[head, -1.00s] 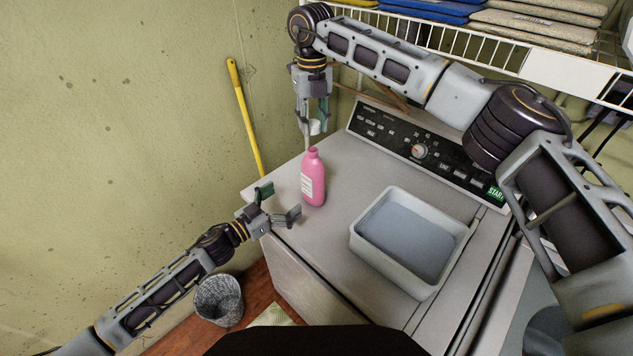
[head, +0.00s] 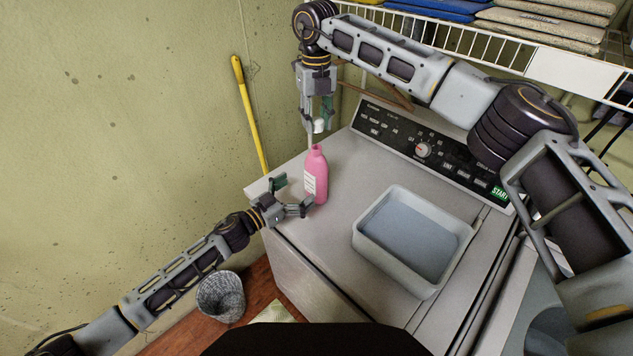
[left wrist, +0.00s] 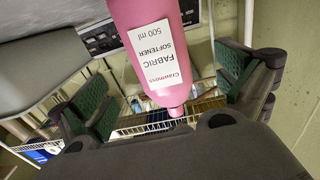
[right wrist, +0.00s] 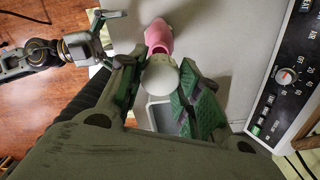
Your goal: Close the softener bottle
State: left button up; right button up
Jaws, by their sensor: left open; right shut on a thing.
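The pink softener bottle (head: 316,177) stands upright on the machine top near its left edge; its white label reads "Fabric Softener" in the left wrist view (left wrist: 155,52). Its neck carries no cap. My left gripper (head: 295,197) is open at the bottle's left front side, with the bottle between or just beyond its fingers (left wrist: 165,85). My right gripper (head: 319,118) is shut on a white round cap (head: 319,126), held above the bottle's mouth. In the right wrist view the cap (right wrist: 159,74) sits between the green finger pads, with the bottle (right wrist: 158,37) beyond it.
A grey-white tub (head: 413,243) stands on the machine top (head: 345,265) to the right of the bottle. The control panel (head: 430,150) runs along the back. A yellow pole (head: 249,115) leans on the wall.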

aim_at(310, 181)
pick_arm(q)
jog(key=shift+x, duration=4.05)
jog(key=c, duration=1.5)
pick_arm(e)
jog(key=shift+f, duration=2.5)
jog(key=shift+f, duration=0.9)
jog(key=shift+f, duration=0.55)
pick_arm(q)
jog(key=c, duration=0.6)
jog(key=shift+o, duration=0.2)
pick_arm(e)
jog(key=shift+m, duration=0.3)
